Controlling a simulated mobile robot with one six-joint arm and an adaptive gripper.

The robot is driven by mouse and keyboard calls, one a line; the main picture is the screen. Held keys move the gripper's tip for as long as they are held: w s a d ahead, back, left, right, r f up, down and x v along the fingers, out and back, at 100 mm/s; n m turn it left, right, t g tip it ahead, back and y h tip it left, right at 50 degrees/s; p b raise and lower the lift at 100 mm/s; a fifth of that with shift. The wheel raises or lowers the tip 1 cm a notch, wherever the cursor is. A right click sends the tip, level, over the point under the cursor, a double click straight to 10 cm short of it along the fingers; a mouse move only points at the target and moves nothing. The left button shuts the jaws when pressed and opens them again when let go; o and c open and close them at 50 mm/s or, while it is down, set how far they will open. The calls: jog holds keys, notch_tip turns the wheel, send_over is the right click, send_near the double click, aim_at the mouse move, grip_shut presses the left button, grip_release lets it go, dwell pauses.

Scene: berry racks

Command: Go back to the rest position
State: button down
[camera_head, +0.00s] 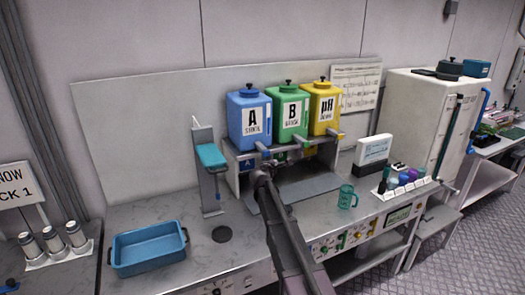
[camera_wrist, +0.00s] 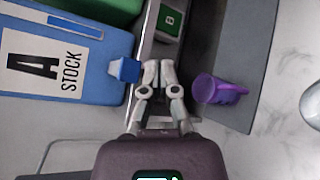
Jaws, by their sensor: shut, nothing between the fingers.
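My gripper (camera_wrist: 158,68) is shut and empty in the wrist view. Its fingertips are beside the blue tap (camera_wrist: 124,70) of the blue A STOCK container (camera_wrist: 60,60); I cannot tell whether they touch. A purple cup (camera_wrist: 217,90) is on the other side of the fingers, apart from them. In the head view my arm reaches up from the bottom middle to the dispenser stand, with its end in front of the A container (camera_head: 249,119). The purple cup is not visible in that view.
Green B (camera_head: 288,111) and yellow pH (camera_head: 322,108) containers stand beside A. A green mug (camera_head: 347,197) is right of my arm. A blue tray (camera_head: 148,250) and a post with a teal head (camera_head: 211,157) are to the left. A white fridge (camera_head: 415,110) stands at right.

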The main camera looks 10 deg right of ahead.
jog(key=s+d+f+m+g, duration=0.35)
jog(key=s+f+m, duration=0.2)
jog(key=s, duration=0.45)
jog(key=s+d+f+m+g, duration=0.2)
jog(key=s+f+m+g, duration=0.3)
jog(key=s, duration=0.6)
jog(key=s+a+f+m+g+y, duration=0.1)
jog(key=s+a+m+y, duration=0.1)
jog(key=s, duration=0.5)
jog(key=s+a+f+m+g+y, duration=0.1)
jog(key=s+a+m+g+y, duration=0.1)
jog(key=s, duration=0.6)
jog(key=s+a+f+m+g+y, duration=0.1)
jog(key=s+m+g+y, duration=0.1)
jog(key=s+m, duration=0.2)
jog(key=s, duration=0.3)
jog(key=shift+s+a+f+y, duration=0.2)
jog(key=shift+a+f+y, duration=0.2)
jog(key=shift+w+m, duration=0.1)
jog(key=shift+m, duration=0.15)
